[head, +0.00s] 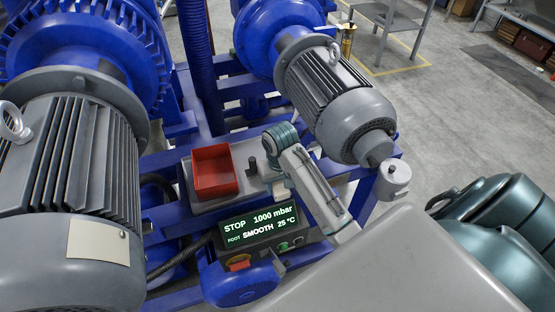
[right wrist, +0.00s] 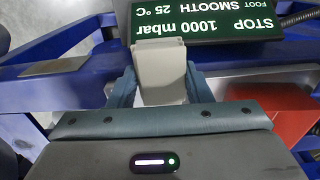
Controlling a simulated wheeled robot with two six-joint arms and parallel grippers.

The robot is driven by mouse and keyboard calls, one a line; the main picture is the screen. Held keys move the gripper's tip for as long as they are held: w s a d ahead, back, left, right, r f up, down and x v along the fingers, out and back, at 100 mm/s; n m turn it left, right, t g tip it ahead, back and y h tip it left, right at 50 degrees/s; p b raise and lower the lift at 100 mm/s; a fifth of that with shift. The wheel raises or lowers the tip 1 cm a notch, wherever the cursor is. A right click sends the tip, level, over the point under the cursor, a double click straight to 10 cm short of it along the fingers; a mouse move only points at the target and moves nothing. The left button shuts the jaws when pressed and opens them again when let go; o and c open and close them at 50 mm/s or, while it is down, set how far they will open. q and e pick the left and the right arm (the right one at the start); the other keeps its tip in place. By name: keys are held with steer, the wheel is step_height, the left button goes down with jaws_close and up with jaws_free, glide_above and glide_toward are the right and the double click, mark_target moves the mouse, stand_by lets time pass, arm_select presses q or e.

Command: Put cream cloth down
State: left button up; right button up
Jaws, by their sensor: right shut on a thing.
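A pale cream-grey piece, taken as the cream cloth (right wrist: 160,72), sits between the two fingers of my right gripper (right wrist: 161,88) in the right wrist view. The fingers are shut on it from both sides. It looks compact and block-like. In that view it overlaps the lower edge of the lit display. In the head view my right gripper (head: 270,182) hangs just behind the display, right of the red tray; the cloth is hard to make out there. I cannot tell whether the cloth touches the surface below. My left gripper is not in view.
The red tray (head: 213,193) stands on a grey plate with a dark upright knob (head: 252,165). The lit display (head: 260,220) is in front. Large finned motors stand left (head: 75,155) and right (head: 330,90), on blue beams. Open floor lies at upper right.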

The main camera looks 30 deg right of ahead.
steer(key=w+d+b, duration=0.1)
steer(key=w, duration=0.1)
steer(key=w+d+f+b, duration=0.1)
steer(key=w, duration=0.1)
steer(key=w+d+b, duration=0.1)
steer(key=w+d, duration=0.1)
steer(key=shift+w+d+f, duration=0.1)
steer(key=shift+w+f, duration=0.15)
steer(key=shift+w, duration=0.1)
steer(key=w, duration=0.1)
steer(key=d+p, duration=0.1)
steer(key=w+p, duration=0.1)
steer(key=shift+w+d+r, duration=0.2)
steer(key=shift+w+d, duration=0.05)
steer(key=shift+w, duration=0.05)
steer(key=shift+w+d, duration=0.2)
steer(key=shift+w, duration=0.15)
steer(key=shift+w+d+p, duration=0.25)
steer(key=shift+w+p, duration=0.05)
steer(key=shift+p, duration=0.15)
step_height(320, 180, down, 4)
steer(key=shift+r+p, duration=0.25)
steer(key=shift+p, duration=0.75)
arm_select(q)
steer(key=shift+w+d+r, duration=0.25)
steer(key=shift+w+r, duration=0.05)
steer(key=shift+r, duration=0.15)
arm_select(e)
steer(key=shift+f, duration=0.15)
